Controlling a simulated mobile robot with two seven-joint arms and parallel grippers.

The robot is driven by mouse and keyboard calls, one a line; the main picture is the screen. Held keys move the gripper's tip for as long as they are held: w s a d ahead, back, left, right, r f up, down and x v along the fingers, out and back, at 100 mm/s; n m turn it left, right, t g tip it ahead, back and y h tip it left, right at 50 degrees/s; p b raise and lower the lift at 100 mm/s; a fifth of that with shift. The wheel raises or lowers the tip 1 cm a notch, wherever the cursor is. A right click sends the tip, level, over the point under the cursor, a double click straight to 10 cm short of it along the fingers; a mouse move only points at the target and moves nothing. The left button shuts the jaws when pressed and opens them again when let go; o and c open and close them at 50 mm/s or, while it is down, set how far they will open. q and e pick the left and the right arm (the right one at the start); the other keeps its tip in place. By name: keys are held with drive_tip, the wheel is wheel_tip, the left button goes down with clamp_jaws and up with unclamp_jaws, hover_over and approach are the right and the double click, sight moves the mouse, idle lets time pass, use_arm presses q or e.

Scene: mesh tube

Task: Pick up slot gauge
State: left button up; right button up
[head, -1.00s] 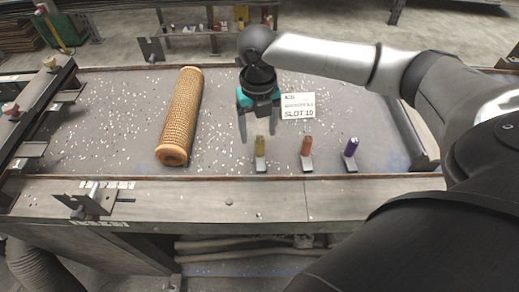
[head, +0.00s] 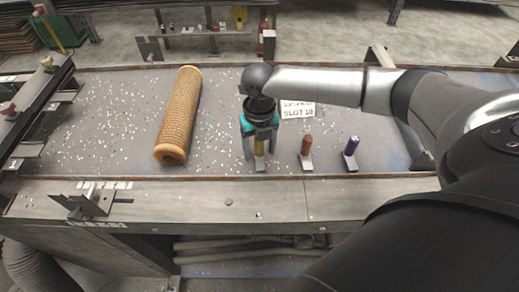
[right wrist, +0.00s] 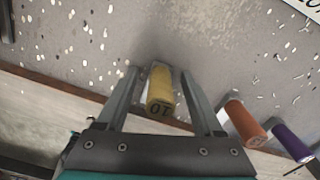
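Three slot gauges stand in a row near the table's front edge: a yellow one (head: 260,147), an orange one (head: 306,145) and a purple one (head: 351,147). Each has a small grey foot in the head view. My right gripper (right wrist: 159,73) is open, with one finger on each side of the yellow gauge and a gap visible on both sides. My left gripper is not in view.
A tan mesh tube (head: 180,115) lies left of my right gripper. A white card (head: 298,109) reading SLOT 10 is partly hidden behind my right arm. Small white chips litter the grey table (head: 110,120). A metal bracket (head: 88,199) sits on the front ledge.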

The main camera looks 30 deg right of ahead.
clamp_jaws()
idle(0.3)
idle(0.4)
